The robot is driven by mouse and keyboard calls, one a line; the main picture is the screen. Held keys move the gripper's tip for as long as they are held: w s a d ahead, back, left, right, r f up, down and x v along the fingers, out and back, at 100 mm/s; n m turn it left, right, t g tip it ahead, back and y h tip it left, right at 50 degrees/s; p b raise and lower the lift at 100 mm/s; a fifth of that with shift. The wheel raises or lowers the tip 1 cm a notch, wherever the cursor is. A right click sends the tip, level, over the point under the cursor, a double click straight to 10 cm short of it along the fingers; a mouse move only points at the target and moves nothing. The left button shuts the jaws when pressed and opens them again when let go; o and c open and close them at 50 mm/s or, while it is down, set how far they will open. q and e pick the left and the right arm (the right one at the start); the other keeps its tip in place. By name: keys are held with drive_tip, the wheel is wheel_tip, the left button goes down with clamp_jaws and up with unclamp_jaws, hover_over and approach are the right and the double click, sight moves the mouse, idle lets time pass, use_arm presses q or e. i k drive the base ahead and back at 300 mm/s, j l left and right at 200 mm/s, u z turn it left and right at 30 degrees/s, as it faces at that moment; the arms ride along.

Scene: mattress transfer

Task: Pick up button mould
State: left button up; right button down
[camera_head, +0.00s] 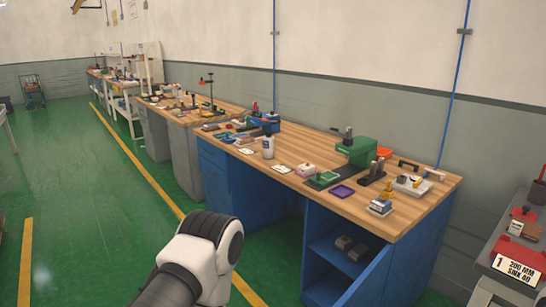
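I cannot tell which item is the button mould; the pieces on the bench are too small to identify. The wooden bench top (412,208) carries a green machine (357,151), a dark green tray (323,178), a purple tray (342,192) and a small block with a yellow top (382,203) near its right end. Neither of my grippers is in view. A white and black link of my arm shows at the bottom centre, in front of the bench and apart from it.
A white bottle (268,147) and a blue machine (264,122) stand farther along the bench. Dark blocks (350,247) lie on the blue shelf below. Green floor (80,195) is clear at left.

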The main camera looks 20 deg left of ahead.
sight(268, 143)
drive_tip(key=i+j+z, duration=0.1)
drive_tip(key=j+z, duration=0.15)
drive_tip(key=z, duration=0.2)
drive_tip(key=i+j+z, duration=0.1)
drive_tip(key=j+z, duration=0.3)
drive_tip(key=l, duration=0.15)
